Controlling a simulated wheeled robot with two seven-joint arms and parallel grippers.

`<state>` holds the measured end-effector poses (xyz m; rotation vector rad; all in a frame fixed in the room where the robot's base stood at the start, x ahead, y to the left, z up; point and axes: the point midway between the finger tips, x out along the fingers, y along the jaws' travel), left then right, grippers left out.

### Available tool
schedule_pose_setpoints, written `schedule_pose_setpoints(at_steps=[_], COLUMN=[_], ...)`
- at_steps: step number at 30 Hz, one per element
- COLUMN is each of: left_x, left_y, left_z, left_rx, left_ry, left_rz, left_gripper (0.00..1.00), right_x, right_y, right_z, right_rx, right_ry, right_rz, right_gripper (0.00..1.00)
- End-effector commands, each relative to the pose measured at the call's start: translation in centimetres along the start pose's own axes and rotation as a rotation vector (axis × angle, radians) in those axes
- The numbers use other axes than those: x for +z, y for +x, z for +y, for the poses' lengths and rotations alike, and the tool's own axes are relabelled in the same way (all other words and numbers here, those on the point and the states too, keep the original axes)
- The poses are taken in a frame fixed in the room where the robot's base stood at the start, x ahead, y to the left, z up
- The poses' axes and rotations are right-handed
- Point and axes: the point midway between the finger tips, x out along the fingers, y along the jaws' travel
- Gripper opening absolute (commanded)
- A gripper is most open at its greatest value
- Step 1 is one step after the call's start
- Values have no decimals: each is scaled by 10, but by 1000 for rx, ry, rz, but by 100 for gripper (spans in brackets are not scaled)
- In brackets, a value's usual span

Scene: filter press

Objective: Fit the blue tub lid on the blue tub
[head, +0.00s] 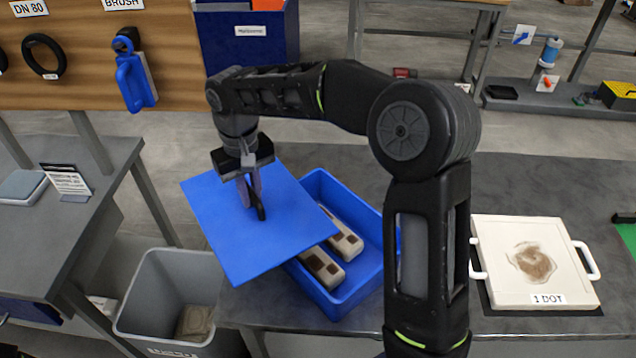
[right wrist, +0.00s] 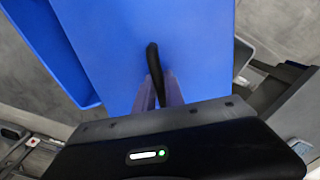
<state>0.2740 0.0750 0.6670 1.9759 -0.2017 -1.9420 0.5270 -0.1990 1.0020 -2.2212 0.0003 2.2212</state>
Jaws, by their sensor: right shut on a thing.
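The blue tub lid (head: 235,235) is a flat blue sheet with a dark handle on top. My right gripper (head: 251,200) is shut on that handle and holds the lid over the left part of the blue tub (head: 345,305). The lid is turned against the tub and juts out past its left side. In the right wrist view the lid (right wrist: 195,50) fills the middle, with the dark handle between the fingers (right wrist: 158,90). The tub's right part is open and shows pale blocks with brown patches (head: 322,268). The gap between lid and tub is hard to judge. My left gripper is not in view.
A grey bin (head: 170,285) stands on the floor left of the dark table (head: 300,160). A white plate with handles, marked 1 DOT (head: 500,240), lies on the table's right. A blue brush (head: 135,80) hangs on the wooden board at the back left.

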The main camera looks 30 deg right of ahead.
Motion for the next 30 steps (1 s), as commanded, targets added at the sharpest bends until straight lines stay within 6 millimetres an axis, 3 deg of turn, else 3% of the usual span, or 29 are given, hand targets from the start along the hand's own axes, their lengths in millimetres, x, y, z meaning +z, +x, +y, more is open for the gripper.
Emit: schedule_pose_setpoints(at_steps=[5,8,15,19,23,30], left_x=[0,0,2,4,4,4], left_y=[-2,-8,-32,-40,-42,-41], left_z=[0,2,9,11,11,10], left_rx=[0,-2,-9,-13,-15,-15], left_ry=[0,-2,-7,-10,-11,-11], left_rz=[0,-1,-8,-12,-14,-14], left_gripper=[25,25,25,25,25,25], right_x=[2,9,59,89,104,104], right_y=[-3,-10,-36,-44,-44,-42], right_z=[4,18,84,112,123,123], right_rx=[1,4,9,3,0,-1], right_ry=[-2,-12,-77,-113,-133,-137], right_rz=[1,1,2,1,1,1], right_gripper=[0,0,0,0,0,0])
